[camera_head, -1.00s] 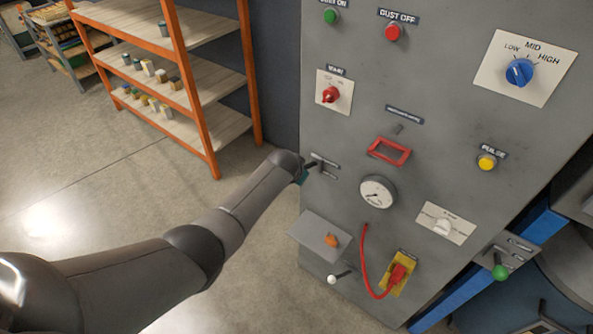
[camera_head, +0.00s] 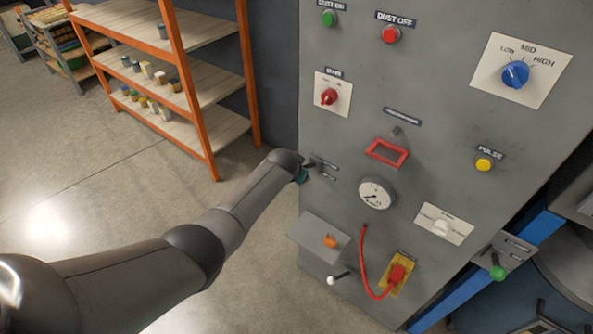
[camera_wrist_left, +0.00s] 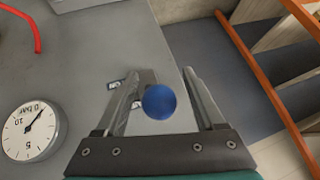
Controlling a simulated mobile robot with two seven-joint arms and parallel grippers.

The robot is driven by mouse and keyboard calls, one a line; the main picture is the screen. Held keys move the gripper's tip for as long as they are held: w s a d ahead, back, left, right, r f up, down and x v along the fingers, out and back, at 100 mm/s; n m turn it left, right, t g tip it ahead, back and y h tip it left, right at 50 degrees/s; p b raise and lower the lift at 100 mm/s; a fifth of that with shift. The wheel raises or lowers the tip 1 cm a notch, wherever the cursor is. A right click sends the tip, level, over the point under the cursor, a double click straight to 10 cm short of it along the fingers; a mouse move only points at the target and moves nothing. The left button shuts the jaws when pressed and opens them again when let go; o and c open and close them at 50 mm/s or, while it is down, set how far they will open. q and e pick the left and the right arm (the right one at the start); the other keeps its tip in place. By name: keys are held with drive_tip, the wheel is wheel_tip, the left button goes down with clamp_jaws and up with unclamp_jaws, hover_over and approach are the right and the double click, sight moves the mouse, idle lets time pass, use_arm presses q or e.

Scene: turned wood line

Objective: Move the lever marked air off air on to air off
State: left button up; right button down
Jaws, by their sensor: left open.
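A lever with a blue ball knob (camera_wrist_left: 159,101) stands between the two fingers of my left gripper (camera_wrist_left: 162,76) in the left wrist view. The fingers are apart on either side of the ball, and I cannot tell whether either touches it. In the head view my left gripper (camera_head: 309,170) is at the left edge of the grey panel (camera_head: 345,135), beside small dark label plates (camera_head: 325,168). The wrist hides the blue ball there. The plates' writing is too small to read. My right gripper is not in view.
A gauge (camera_head: 376,194) and a red frame (camera_head: 387,152) are right of my left gripper. Below are a grey shelf plate (camera_head: 310,232), a white-ball lever (camera_head: 332,280) and a red cable (camera_head: 364,262). An orange rack (camera_head: 205,130) stands behind on the left.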

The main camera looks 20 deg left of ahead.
use_arm(q)
drive_tip(key=shift+s, duration=0.15)
drive_tip(key=shift+s+r+p, duration=0.35)
drive_tip(key=shift+r+p, duration=0.2)
drive_tip(key=shift+p, duration=0.05)
drive_tip(key=p+v, duration=0.5)
drive_tip(key=v, duration=0.8)
drive_tip(key=shift+s+r, duration=0.25)
drive_tip(key=shift+r, duration=0.05)
